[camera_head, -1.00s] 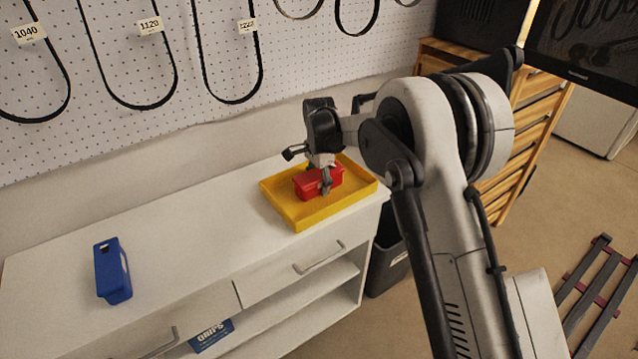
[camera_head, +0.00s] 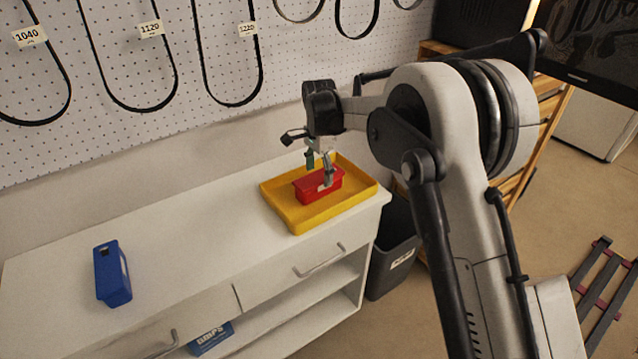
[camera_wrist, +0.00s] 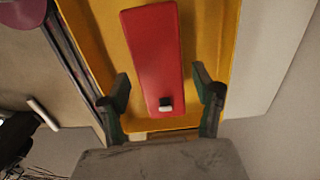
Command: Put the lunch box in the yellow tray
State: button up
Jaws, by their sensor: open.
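The lunch box is a red box (camera_head: 312,187) that sits inside the yellow tray (camera_head: 289,218), near the tray's middle, in the head view. My gripper (camera_head: 318,170) is above the lunch box, with its fingers pointing down; in this view one finger overlaps the box. In the wrist view the red lunch box (camera_wrist: 153,55) lies lengthwise over the yellow tray (camera_wrist: 212,60). My gripper (camera_wrist: 161,92) is open there, with one finger on each side of the box's near end and gaps between them. A small black and white piece shows on the box near that end.
The tray stands at the right end of a white counter (camera_head: 190,245) with drawers and shelves. A blue box (camera_head: 112,273) stands at the counter's left. A pegboard with hanging belts is behind. A dark bin (camera_head: 390,255) is beside the counter. The counter between is clear.

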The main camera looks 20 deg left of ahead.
aim_at(321, 176)
notch_tip(321, 176, up, 7)
jog(key=shift+f, duration=0.2)
jog(key=shift+d+r, duration=0.25)
jog(key=shift+d, duration=0.05)
jog(key=s+d+r+n+t, duration=0.1)
jog(key=s+d+r, duration=0.35)
jog(key=d, duration=0.45)
jog(key=s+d+r+n+t+y, duration=0.1)
jog(key=s+d+r, duration=0.4)
jog(key=d, duration=0.4)
jog(key=s+d+r+n+t, duration=0.1)
jog(key=s+d+r, duration=0.2)
jog(key=d+r, duration=0.45)
jog(key=s+d+f+n+t, duration=0.2)
jog(key=s+d+f, duration=0.2)
jog(key=s+d, duration=0.5)
jog(key=s+d+f+n+t+h, duration=0.1)
jog(key=s+d+f, duration=0.3)
jog(key=s+d, duration=0.5)
jog(key=s+n+t, duration=0.1)
jog(key=s, duration=0.3)
jog(key=shift+s+d, duration=0.25)
jog(key=shift+s, duration=0.05)
